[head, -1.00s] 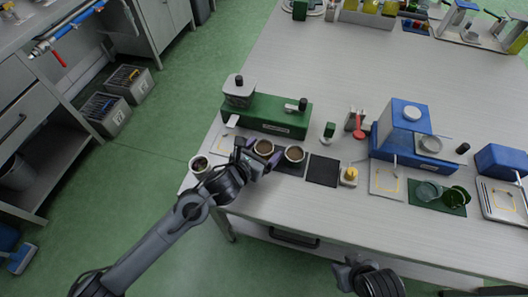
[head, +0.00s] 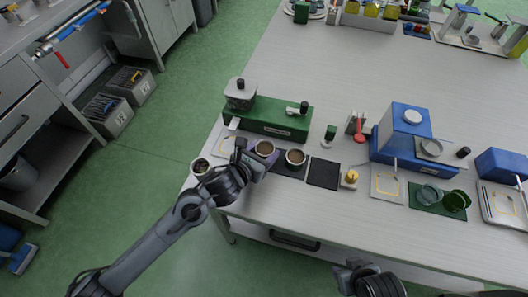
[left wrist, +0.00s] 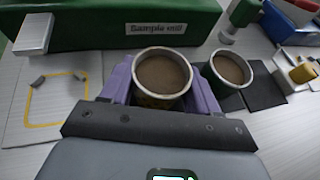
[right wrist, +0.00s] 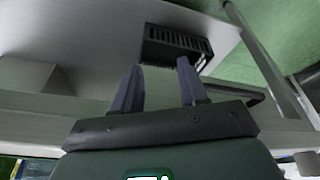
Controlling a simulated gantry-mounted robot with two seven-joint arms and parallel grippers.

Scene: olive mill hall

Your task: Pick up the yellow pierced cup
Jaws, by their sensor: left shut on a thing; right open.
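My left gripper (head: 262,157) has its purple fingers shut on the sides of a round cup (head: 264,147) full of brown paste, at the front left of the table. In the left wrist view this cup (left wrist: 161,73) has a pale rim and sits upright between the fingers. A little dark yellowish wall shows below the rim; any piercing is hidden. A similar cup with a dark green wall (left wrist: 231,69) stands just right of it, also holding brown paste. My right gripper (right wrist: 160,88) is open and empty, off the table's front edge.
A green sample mill (head: 270,117) stands behind the cups. Another filled cup (head: 201,166) is at the left table edge. A bare dark mat (head: 323,172), a yellow-topped block (head: 350,177) and a blue machine (head: 403,135) lie to the right.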

